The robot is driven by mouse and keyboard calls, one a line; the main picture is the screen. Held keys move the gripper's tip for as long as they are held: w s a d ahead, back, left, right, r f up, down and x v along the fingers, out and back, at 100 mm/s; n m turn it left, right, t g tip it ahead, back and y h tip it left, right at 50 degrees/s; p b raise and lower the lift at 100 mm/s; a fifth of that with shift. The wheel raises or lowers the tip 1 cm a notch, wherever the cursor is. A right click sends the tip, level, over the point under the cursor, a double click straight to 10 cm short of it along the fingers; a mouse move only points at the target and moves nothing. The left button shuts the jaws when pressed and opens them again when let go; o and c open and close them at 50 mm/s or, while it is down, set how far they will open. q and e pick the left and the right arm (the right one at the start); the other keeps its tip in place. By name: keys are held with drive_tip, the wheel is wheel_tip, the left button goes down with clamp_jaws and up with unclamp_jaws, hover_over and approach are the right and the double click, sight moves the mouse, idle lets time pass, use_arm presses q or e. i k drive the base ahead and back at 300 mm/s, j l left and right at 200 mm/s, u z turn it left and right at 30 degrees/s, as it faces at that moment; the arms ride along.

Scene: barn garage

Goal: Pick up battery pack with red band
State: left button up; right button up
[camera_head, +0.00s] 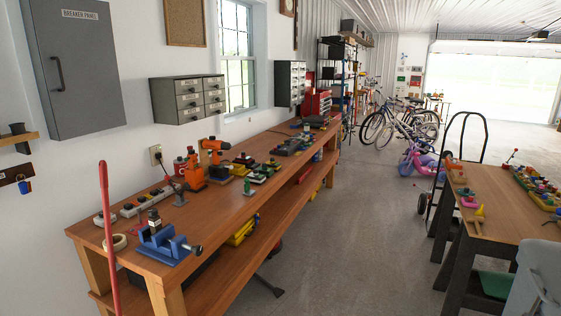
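A long wooden workbench (215,207) runs along the left wall with many small items on it. Two orange drills (193,172) stand upright near its middle. Small dark block-like items lie around and beyond them, including a dark item with red (180,165) just left of the drills and a dark cluster (245,160) to their right. These are too small for me to tell which is the battery pack with the red band. Neither of my grippers shows in this view.
A blue vise (165,245) sits at the bench's near end, with a red pole (108,235) upright in front. Another table (495,210) with colourful items and a grey bin (538,280) stand at right. The concrete floor (335,240) between is mostly clear. Bicycles (400,118) stand farther back.

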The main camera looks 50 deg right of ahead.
sight(243, 158)
drive_tip(key=z, duration=1.55)
drive_tip(key=i+l+z, duration=0.35)
drive_tip(key=i, duration=0.2)
drive_tip(key=i+l+z, duration=0.2)
drive_tip(key=i+z, duration=0.15)
drive_tip(key=i, duration=0.2)
drive_tip(key=i+z, duration=0.3)
drive_tip(key=i, duration=0.3)
drive_tip(key=i+l+u, duration=0.1)
drive_tip(key=i+u, duration=0.15)
drive_tip(key=i, duration=0.2)
drive_tip(key=i+l+u, duration=0.25)
drive_tip(key=i, duration=0.2)
drive_tip(key=i+l+u, duration=0.25)
drive_tip(key=i, duration=0.2)
drive_tip(key=i+u, duration=0.2)
drive_tip(key=u, duration=0.3)
drive_tip(key=i+l+u, duration=0.2)
drive_tip(key=u, duration=0.25)
drive_tip(key=i+l+u, duration=0.15)
drive_tip(key=u, duration=0.35)
